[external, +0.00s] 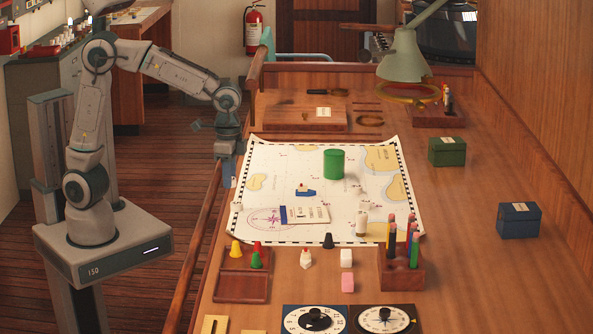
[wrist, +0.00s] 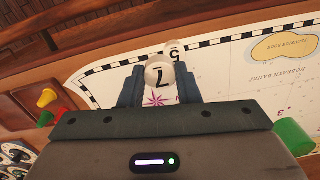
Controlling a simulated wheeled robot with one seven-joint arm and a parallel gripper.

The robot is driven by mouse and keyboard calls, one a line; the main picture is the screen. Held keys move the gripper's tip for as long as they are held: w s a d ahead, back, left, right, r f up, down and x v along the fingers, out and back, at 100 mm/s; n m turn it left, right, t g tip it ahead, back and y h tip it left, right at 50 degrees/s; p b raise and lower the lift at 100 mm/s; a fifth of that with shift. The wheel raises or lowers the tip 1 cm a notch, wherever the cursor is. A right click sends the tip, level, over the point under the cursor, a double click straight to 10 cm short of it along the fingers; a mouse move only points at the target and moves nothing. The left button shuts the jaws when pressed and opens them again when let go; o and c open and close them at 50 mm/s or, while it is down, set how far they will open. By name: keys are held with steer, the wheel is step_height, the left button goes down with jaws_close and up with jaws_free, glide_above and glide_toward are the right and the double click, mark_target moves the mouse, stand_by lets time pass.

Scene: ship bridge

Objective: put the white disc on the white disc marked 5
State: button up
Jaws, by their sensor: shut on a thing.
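My gripper (wrist: 159,88) is shut on a white disc marked 7 (wrist: 160,74), which sits between the two fingertips in the wrist view. A white disc marked 5 (wrist: 174,47) lies just beyond it on the chart's checkered border, partly covered by the held disc. In the external view my gripper (external: 229,181) points down over the chart's left edge. A small pale disc (external: 236,206) shows on the chart just below it, apparently the one marked 5. The held disc is hard to make out there.
The chart (external: 285,165) bears a green cylinder (external: 334,163), a blue toy boat (external: 305,191) and a white-and-blue box (external: 305,214). A wooden tray (external: 241,287) with coloured pawns and a pen holder (external: 402,272) stand in front. A wooden rail runs along the table's left edge.

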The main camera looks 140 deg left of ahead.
mark_target(238, 202)
steer(key=shift+s+a+f, duration=0.1)
steer(key=shift+a+f, duration=0.2)
steer(key=shift+a, duration=0.25)
steer(key=shift+s+a+f, duration=0.1)
steer(key=shift+a+f, duration=0.2)
steer(key=shift+a, duration=0.2)
steer(key=shift+a+f, duration=0.15)
steer(key=shift+f, duration=0.1)
steer(key=shift+f+p, duration=0.3)
steer(key=shift+f, duration=1.55)
steer(key=shift+f, duration=0.2)
steer(key=o, duration=0.9)
steer(key=shift+o, duration=0.2)
steer(key=shift+r, duration=0.1)
